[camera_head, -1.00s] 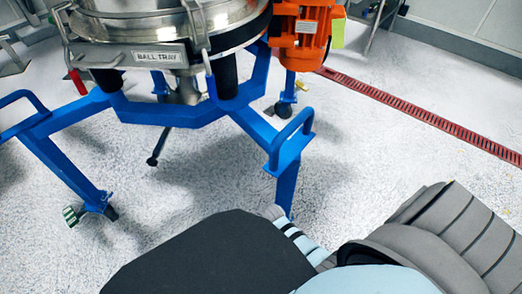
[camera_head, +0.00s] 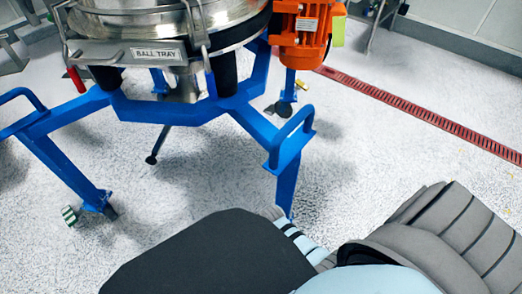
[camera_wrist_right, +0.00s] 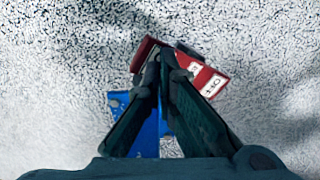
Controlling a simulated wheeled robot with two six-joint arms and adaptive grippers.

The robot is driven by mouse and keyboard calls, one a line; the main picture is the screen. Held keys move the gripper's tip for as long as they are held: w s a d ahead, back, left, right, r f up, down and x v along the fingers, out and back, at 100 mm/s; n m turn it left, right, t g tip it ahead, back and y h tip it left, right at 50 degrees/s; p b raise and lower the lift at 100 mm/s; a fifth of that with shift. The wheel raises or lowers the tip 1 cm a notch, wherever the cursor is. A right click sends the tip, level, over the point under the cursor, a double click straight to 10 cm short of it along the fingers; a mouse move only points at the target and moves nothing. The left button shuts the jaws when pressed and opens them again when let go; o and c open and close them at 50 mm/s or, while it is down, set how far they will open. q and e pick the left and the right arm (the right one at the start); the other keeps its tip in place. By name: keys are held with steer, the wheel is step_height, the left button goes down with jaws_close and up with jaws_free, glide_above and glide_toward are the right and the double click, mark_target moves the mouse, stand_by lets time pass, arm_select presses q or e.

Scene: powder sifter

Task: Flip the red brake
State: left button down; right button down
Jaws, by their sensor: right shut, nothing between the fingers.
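The red brake (camera_wrist_right: 203,77) shows in the right wrist view as a red pedal with white labels; the lettering is partly readable. My right gripper (camera_wrist_right: 165,58) is shut with nothing in it, its fingertips together over the middle of the brake. I cannot tell whether they touch it. The fingers hide part of the brake and of the blue leg (camera_wrist_right: 148,138) below it. In the head view, my own arm hides the foot of the near right blue leg (camera_head: 286,190), and no red brake shows there. My left gripper is not in view.
The steel sifter (camera_head: 150,28), labelled BALL TRAY, stands on a blue wheeled frame (camera_head: 165,112). An orange motor (camera_head: 300,50) is at its right. A green-and-white striped pedal (camera_head: 70,215) is at the left caster. Speckled floor is clear right of the frame, with a red drain strip (camera_head: 420,113) behind.

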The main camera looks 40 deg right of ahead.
steer(key=shift+f+b, duration=0.65)
steer(key=shift+f, duration=0.4)
stand_by(0.4)
step_height(320, 180, up, 7)
steer(key=p, duration=0.8)
steer(key=shift+r, duration=0.1)
